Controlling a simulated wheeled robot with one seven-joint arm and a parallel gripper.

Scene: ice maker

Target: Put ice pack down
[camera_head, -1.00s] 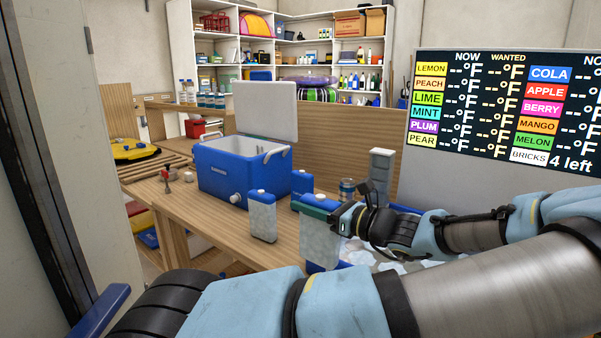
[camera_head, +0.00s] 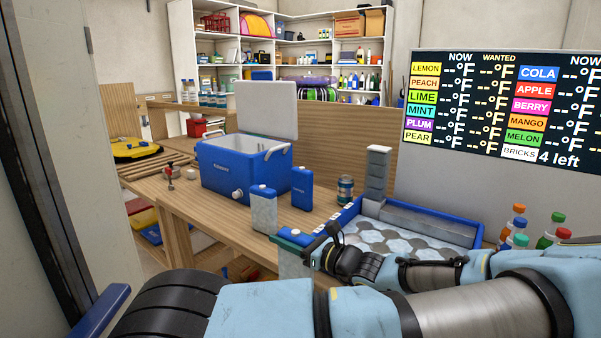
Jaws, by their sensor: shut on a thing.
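My gripper (camera_head: 312,243) is shut on a frosted ice pack (camera_head: 291,263) with a blue-green top. It holds the pack roughly upright at the front edge of the wooden bench (camera_head: 208,225). The pack's lower end is cut off from view by my arm, so I cannot tell whether it touches anything. A second frosted ice pack (camera_head: 263,212) with a blue top stands on the bench just behind and left of it. A plain blue ice pack (camera_head: 302,189) stands farther back, beside the blue cooler (camera_head: 228,172), whose white lid (camera_head: 266,110) is open.
A blue-rimmed tray (camera_head: 440,215) with grey-white hexagonal pieces lies right of my gripper. A can (camera_head: 345,189) and a stack of grey blocks (camera_head: 377,172) stand behind it. Several bottles (camera_head: 557,224) stand at right, below a temperature board (camera_head: 503,110).

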